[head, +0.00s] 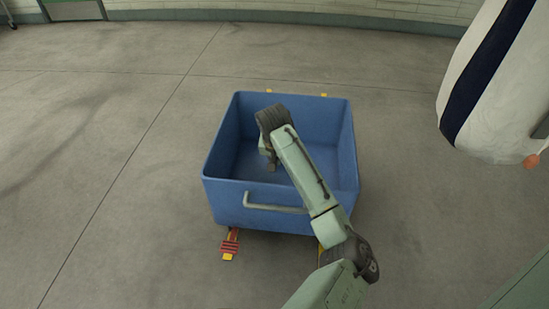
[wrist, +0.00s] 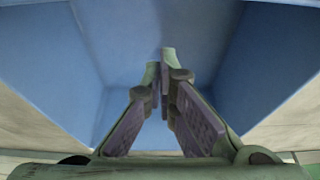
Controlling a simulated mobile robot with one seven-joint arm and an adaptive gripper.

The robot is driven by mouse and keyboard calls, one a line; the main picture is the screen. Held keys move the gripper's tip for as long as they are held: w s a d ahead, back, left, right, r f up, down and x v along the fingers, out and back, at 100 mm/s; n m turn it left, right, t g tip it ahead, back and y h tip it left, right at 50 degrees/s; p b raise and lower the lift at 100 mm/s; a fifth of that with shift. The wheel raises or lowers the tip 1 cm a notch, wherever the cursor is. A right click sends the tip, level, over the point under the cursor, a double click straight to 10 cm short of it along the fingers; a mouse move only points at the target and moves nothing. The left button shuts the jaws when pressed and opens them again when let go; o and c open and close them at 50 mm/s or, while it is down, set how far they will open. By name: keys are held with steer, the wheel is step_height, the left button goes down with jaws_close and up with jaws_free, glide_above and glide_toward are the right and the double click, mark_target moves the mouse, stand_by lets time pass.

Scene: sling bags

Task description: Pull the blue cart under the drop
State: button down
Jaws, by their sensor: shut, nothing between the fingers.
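The blue cart (head: 228,188) is an open-topped bin on the floor in the middle of the head view, with a pale bar handle (head: 275,208) on its near side. My arm reaches over the cart's near side. My gripper (head: 271,167) points down over the cart's open inside, behind the handle, with nothing in it. In the wrist view the fingers (wrist: 162,58) come together at the tips, with the blue walls (wrist: 265,60) around them. The head view does not show whether the fingers touch the cart. The cart's inside looks empty where visible.
A large white hanging bag (head: 505,85) with a dark stripe and an orange tip (head: 532,160) hangs at the upper right, apart from the cart. Red and yellow pieces (head: 229,243) show at the cart's near left corner. The floor (head: 110,190) to the left is clear.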

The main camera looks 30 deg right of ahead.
steer(key=shift+s+a+f+p, duration=0.1)
steer(key=shift+s+a+f, duration=0.15)
steer(key=shift+f, duration=0.6)
steer(key=shift+s+a+f+p, duration=0.2)
steer(key=shift+s+f, duration=0.15)
steer(key=shift+f, duration=0.5)
steer(key=shift+s+a+f+p, duration=0.1)
steer(key=shift+s+a+f, duration=0.15)
steer(key=shift+f, duration=0.6)
steer(key=shift+s+a+p, duration=0.25)
steer(key=shift+s+a, duration=0.35)
steer(key=shift+s, duration=0.35)
steer(key=shift+s+a+p, duration=0.2)
steer(key=shift+s+a, duration=0.4)
steer(key=shift+s, duration=0.35)
step_height(320, 180, up, 9)
glide_above(274, 189)
steer(key=shift+s+a+r+p, duration=0.15)
steer(key=shift+s+r+p, duration=0.1)
steer(key=shift+p, duration=0.1)
